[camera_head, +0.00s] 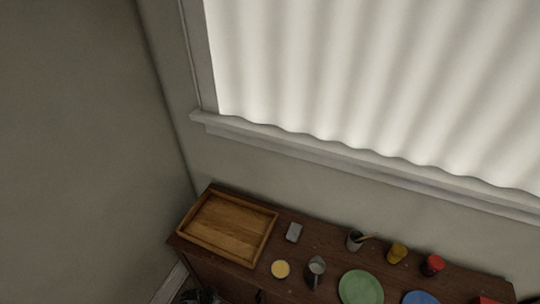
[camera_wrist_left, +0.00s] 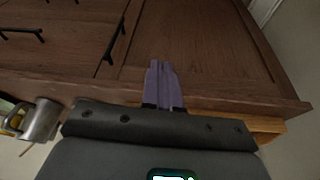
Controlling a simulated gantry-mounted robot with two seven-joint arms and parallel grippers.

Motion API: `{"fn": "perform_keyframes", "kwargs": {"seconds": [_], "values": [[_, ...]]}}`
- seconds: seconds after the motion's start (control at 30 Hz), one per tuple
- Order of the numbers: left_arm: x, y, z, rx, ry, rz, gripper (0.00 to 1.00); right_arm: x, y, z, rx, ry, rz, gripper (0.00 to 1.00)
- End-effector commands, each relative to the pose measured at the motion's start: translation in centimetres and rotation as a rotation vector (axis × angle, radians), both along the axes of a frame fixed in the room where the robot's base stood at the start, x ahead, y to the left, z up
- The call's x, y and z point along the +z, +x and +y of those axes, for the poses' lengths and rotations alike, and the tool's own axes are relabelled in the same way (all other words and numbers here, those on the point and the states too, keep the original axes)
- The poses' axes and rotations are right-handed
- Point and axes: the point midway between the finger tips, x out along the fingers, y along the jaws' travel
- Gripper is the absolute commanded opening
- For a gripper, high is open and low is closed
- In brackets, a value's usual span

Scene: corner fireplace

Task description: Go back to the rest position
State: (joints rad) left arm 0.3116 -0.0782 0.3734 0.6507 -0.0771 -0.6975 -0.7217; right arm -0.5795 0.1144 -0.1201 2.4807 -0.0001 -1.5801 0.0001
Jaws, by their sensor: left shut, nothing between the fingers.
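My left gripper (camera_wrist_left: 164,84) shows in the left wrist view with its two purple-grey fingers together and nothing between them. It is in front of the brown wooden cabinet (camera_wrist_left: 190,45), whose front has black handles. I cannot tell whether the fingers touch the wood. In the head view a dark shape at the bottom edge, left of the cabinet front, may be part of my left arm; its fingers cannot be made out there. My right gripper is in neither view.
The cabinet top (camera_head: 310,248) holds a wooden tray (camera_head: 272,229), a grey block (camera_head: 294,232), a yellow disc (camera_head: 280,269), a metal jug (camera_head: 316,270), a cup (camera_head: 354,241), yellow (camera_head: 397,253) and red jars (camera_head: 432,265), and green (camera_head: 361,288) and blue plates (camera_head: 420,298). Walls stand behind and left.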

Motion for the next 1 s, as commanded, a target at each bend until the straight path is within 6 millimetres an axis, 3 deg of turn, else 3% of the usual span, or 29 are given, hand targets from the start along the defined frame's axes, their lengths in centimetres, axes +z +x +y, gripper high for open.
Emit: {"fn": "perform_keyframes", "kwargs": {"seconds": [0.13,0.23,0.33,0.47,0.67,0.87,1.0], "values": [[-3.4,-6.1,1.0,-0.01,0.021,0.078,0.0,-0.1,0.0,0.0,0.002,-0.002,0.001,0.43],[-5.0,-10.5,3.0,-0.029,0.067,0.107,0.0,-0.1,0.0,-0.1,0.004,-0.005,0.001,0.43],[-5.0,-13.6,5.4,-0.059,0.132,0.105,0.0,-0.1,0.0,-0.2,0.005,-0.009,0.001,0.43],[-3.1,-16.2,7.4,-0.098,0.198,0.097,0.0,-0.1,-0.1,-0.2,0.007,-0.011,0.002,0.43],[3.2,-18.3,7.3,-0.122,0.253,0.069,0.0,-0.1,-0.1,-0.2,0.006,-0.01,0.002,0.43],[12.3,-19.0,3.7,-0.099,0.239,0.021,0.0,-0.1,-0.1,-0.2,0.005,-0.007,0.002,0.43],[19.8,-19.2,0.6,-0.053,0.196,-0.021,0.0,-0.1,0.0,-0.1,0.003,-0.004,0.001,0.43]]}}
